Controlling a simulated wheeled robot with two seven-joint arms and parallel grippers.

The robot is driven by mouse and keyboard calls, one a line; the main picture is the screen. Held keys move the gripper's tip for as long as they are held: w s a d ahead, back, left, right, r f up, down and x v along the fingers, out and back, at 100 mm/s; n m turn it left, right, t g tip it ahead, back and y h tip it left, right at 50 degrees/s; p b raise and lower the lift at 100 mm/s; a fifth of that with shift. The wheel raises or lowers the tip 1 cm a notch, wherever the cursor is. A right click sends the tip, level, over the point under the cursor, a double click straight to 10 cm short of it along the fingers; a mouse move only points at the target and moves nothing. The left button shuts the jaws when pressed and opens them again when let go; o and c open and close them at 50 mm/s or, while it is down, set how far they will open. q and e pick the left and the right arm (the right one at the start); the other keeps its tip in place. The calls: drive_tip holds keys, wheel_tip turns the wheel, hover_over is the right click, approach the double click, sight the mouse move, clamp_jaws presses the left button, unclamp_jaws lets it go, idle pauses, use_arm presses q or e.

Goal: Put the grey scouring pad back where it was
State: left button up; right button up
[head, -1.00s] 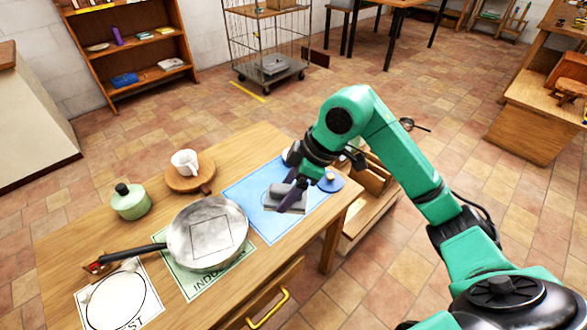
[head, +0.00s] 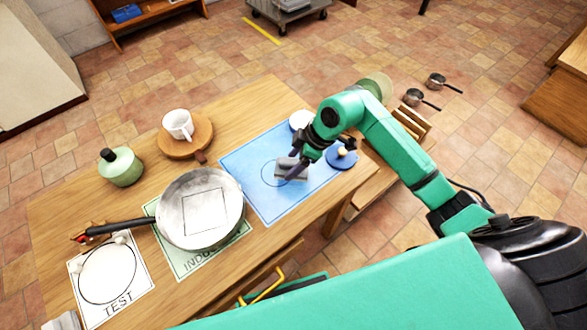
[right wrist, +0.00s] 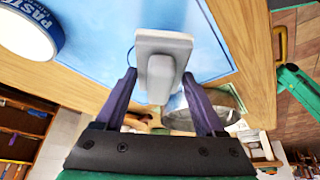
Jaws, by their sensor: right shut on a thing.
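The grey scouring pad (head: 287,169), a flat light-grey block with a raised grip, is over the blue mat (head: 240,166) on the wooden table. It covers part of a thin circle outline on the mat. My right gripper (head: 299,166) is shut on the pad's raised grip. In the right wrist view the pad (right wrist: 164,43) sits between the two purple fingers, with blue mat behind it. I cannot tell whether the pad touches the mat. My left gripper is not in view.
A steel pan (head: 201,209) stands on a green mat, left of the blue mat. A white TEST sheet (head: 108,270), a green lidded pot (head: 121,166) and a white mug (head: 178,124) on a round board are further left. A blue lidded thing (head: 341,158) stands close right of the pad.

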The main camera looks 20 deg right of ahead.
wheel_tip(320, 180, down, 4)
drive_tip(key=shift+s+f, duration=0.1)
drive_tip(key=o, duration=1.5)
drive_tip(key=v, duration=1.2)
drive_tip(key=shift+a, duration=0.1)
